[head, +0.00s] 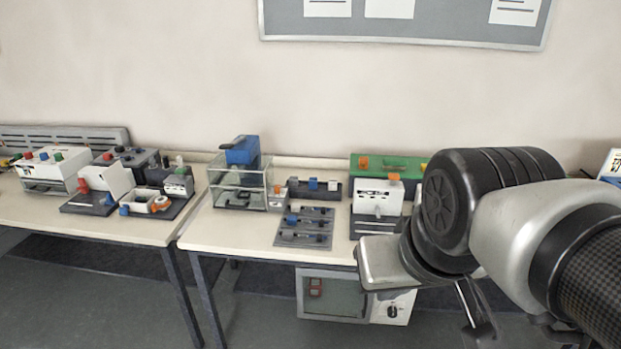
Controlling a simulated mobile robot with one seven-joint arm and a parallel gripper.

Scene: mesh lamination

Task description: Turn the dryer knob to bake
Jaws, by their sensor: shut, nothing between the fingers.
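The dryer (335,296) is a white box with a dark window, under the front of the right-hand table. Its dark round knob (392,311) is on the white panel to the right of the window. The knob's markings are too small to read. My gripper (382,264) shows as a grey block at the end of my arm, overlapping the table's front edge just above the knob in the picture. It is shut and empty. Its fingertips are not clearly visible, and I cannot tell its distance from the knob. Nothing shows it touching the knob.
The right-hand table (232,232) holds a glass-sided box (242,178) with a blue top, a grey plate (304,228) and a green unit (398,166). My arm hides the table's right part. The left table (150,228) holds more devices. Floor is open in front.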

